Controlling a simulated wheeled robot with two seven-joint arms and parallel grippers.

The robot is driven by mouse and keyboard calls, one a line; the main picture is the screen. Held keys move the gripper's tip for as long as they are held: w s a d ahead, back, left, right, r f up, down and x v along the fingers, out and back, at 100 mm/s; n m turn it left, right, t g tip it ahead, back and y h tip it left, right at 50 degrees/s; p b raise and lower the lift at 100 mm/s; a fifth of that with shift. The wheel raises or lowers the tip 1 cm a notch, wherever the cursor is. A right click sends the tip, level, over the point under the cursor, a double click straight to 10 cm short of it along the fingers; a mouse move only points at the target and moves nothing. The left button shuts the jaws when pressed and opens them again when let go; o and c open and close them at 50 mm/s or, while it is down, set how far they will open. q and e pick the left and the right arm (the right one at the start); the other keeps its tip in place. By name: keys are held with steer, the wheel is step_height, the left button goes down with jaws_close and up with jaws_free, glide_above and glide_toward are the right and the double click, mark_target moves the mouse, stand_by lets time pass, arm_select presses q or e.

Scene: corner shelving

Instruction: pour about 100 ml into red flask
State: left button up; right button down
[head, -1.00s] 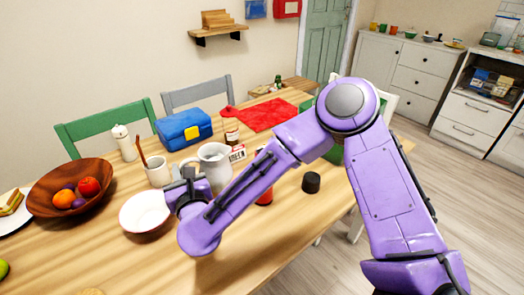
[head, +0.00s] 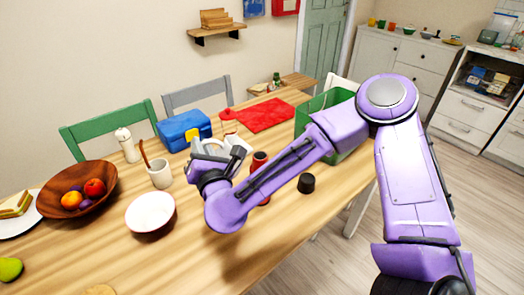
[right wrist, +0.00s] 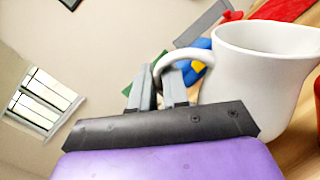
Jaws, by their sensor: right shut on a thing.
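A white pitcher (head: 237,142) is in my right gripper (head: 212,154), which is shut on its handle. In the right wrist view the pitcher (right wrist: 262,85) fills the right side, with the gripper's fingers (right wrist: 160,88) at its handle. The pitcher looks tilted toward the red flask (head: 259,160), which stands just right of it, partly hidden behind my right forearm. A red edge of the flask (right wrist: 316,98) shows at the far right of the wrist view. I cannot see liquid or the flask's fill level. My left gripper is not in view.
A black cap (head: 306,183) stands right of the flask. A white bowl (head: 151,212), a cup with a spoon (head: 160,176), a fruit bowl (head: 50,200) and a blue lunchbox (head: 180,130) are left. A green bin (head: 318,105) is behind my arm. The front table is mostly clear.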

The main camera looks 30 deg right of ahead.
mark_target(210, 140)
steer(key=shift+s+d+r+m+p, duration=0.15)
steer(key=shift+d+r+m+p, duration=0.35)
steer(key=shift+r+m, duration=0.25)
steer(key=shift+s+d+r+m+p, duration=0.15)
steer(key=shift+d+r+m+p, duration=0.3)
steer(key=shift+r+m, duration=0.3)
steer(key=shift+d+r+m+p, duration=0.15)
steer(key=shift+r+m+p, duration=0.15)
steer(key=shift+m, duration=0.3)
steer(key=shift+s+d+r+m+h+p, duration=0.1)
steer(key=shift+d+r+m+h+p, duration=0.2)
steer(key=shift+m, duration=0.35)
steer(key=shift+s+d+r+m+h+p, duration=0.1)
steer(key=shift+r+m+p, duration=0.25)
steer(key=shift+m, duration=0.3)
steer(key=shift+s+d+r+m+p, duration=0.2)
steer(key=shift+d+r+m+p, duration=0.35)
steer(key=shift+m+p, duration=0.25)
steer(key=shift+s+d+r+m+p, duration=0.15)
steer(key=shift+d+r+m+p, duration=0.4)
steer(key=shift+m, duration=0.35)
stand_by(2.0)
steer(key=shift+r, duration=0.15)
stand_by(0.7)
